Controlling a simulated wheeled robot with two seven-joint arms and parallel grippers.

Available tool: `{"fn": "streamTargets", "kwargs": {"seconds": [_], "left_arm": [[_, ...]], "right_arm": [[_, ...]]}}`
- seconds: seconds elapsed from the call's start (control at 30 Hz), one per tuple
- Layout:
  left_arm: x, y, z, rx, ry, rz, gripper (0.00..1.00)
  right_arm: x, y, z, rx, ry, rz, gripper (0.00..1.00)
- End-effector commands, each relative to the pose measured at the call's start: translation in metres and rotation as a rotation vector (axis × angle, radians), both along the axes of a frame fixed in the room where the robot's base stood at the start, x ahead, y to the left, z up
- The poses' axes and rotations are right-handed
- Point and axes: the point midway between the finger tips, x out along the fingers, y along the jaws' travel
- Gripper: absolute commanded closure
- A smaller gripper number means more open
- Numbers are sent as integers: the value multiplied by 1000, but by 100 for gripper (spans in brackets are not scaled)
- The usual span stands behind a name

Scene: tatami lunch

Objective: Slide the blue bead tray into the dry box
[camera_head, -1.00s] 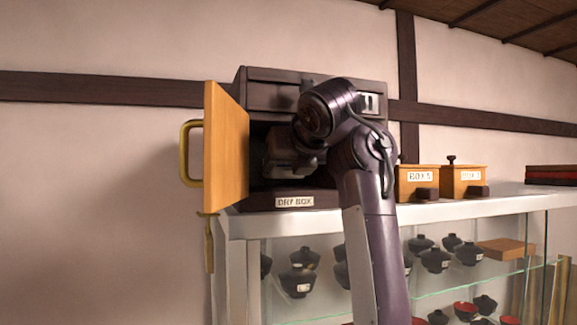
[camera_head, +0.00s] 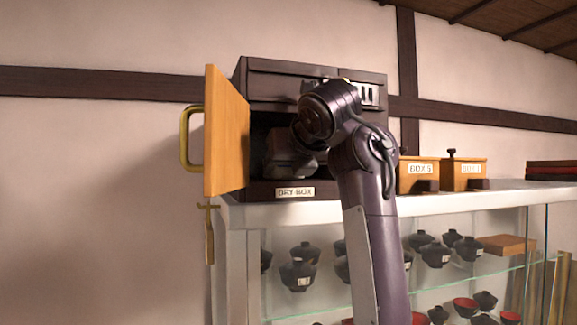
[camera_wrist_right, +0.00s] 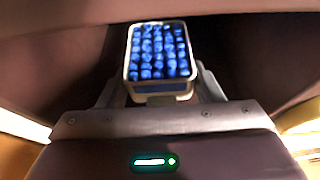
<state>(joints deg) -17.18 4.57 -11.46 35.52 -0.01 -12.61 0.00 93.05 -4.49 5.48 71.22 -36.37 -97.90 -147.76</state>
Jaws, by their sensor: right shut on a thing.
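The dry box (camera_head: 317,92) is a dark cabinet on top of the glass case, with a "DRY BOX" label at its base. Its orange wooden door (camera_head: 226,135) with a brass handle stands open to the left. My right gripper (camera_head: 297,158) reaches into the opening, and my arm hides much of the inside. In the right wrist view, my right gripper (camera_wrist_right: 158,98) is shut on the blue bead tray (camera_wrist_right: 160,88), a pale tray full of blue beads, inside the dark compartment. The tray is hidden in the head view. My left gripper does not show.
Two orange lidded boxes (camera_head: 463,176) with labels stand to the right on the white case top (camera_head: 520,195). Dark lidded bowls (camera_head: 298,275) sit on glass shelves below. A stack of dark red trays (camera_head: 551,170) is at the far right.

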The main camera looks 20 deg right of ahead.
Motion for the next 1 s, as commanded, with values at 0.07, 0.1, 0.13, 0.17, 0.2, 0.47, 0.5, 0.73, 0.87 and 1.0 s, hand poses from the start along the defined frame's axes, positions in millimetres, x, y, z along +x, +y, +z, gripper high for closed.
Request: {"fn": "streamTargets", "kwargs": {"seconds": [0.07, 0.1, 0.13, 0.17, 0.2, 0.47, 0.5, 0.73, 0.87, 1.0], "left_arm": [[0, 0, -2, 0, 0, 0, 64], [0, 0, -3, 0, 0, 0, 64], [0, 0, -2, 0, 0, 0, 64], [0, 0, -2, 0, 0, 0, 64], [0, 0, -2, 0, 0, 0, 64], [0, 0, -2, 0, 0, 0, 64], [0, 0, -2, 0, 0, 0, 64], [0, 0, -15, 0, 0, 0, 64], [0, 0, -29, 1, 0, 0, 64], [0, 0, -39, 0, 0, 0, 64]], "right_arm": [[0, 0, -2, 1, -1, 1, 65], [0, 0, -3, 1, -1, 1, 65], [0, 0, -2, 1, -1, 0, 36], [0, 0, -2, 1, -1, 0, 32], [0, 0, -2, 1, -1, 0, 27], [0, 0, -2, 0, 0, 0, 15], [0, 0, -2, 0, 1, 0, 15], [-16, 0, 2, 2, -4, 1, 15], [-37, 0, 10, 2, -5, 2, 15], [-58, -1, 19, 1, -3, 2, 15]]}}
